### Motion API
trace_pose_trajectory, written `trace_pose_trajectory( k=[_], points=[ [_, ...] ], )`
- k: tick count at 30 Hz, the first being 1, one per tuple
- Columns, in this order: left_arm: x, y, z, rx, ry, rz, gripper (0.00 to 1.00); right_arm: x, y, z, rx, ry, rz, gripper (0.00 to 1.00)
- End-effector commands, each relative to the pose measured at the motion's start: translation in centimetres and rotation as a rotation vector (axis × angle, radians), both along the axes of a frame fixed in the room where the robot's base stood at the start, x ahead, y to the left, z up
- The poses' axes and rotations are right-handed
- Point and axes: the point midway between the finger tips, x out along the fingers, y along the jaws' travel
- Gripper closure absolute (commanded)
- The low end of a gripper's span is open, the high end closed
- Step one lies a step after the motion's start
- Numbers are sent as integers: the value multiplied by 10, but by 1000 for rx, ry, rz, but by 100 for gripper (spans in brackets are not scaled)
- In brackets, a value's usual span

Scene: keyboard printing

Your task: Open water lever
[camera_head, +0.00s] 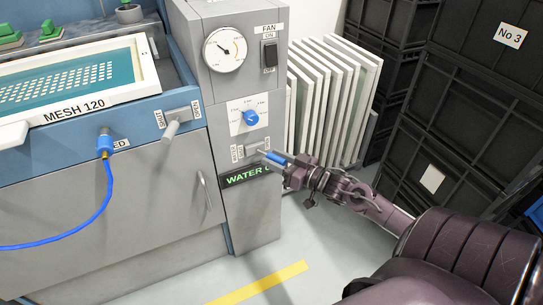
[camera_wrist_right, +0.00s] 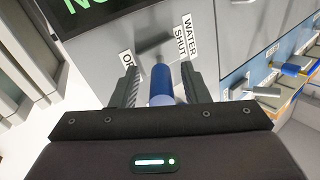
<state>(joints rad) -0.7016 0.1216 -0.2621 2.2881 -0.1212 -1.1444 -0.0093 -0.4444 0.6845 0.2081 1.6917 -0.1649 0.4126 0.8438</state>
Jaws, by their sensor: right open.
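The water lever (camera_head: 274,157) has a blue grip and sticks out from the grey cabinet front, below the blue dial. My right gripper (camera_head: 288,166) is at the lever's outer end. In the right wrist view the blue lever grip (camera_wrist_right: 161,86) lies between the two open fingers of my right gripper (camera_wrist_right: 160,88), with small gaps visible on both sides. A WATER SHUT label (camera_wrist_right: 186,38) and a partly covered label (camera_wrist_right: 127,63) flank the lever's base. The water sign (camera_head: 247,175) with green letters is below the lever, its right end partly hidden. My left gripper is not in view.
A gauge (camera_head: 225,49), a fan switch (camera_head: 270,55) and a blue dial (camera_head: 250,117) are above the lever. White-framed screens (camera_head: 335,95) stand right of the cabinet. Black crates (camera_head: 470,100) are stacked further right. Another lever (camera_head: 173,127) is on the blue frame at left.

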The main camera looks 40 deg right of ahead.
Motion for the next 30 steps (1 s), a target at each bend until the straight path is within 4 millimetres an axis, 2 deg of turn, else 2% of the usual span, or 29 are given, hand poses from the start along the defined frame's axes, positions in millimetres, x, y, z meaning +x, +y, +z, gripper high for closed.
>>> trace_pose_trajectory(
  k=[6,12,30],
  points=[
    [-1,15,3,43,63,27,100,-37,-12,2,0,3,0,59],
    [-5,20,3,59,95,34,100,-56,-17,1,1,0,0,59],
    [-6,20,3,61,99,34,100,-58,-18,0,0,0,0,59]
  ],
)
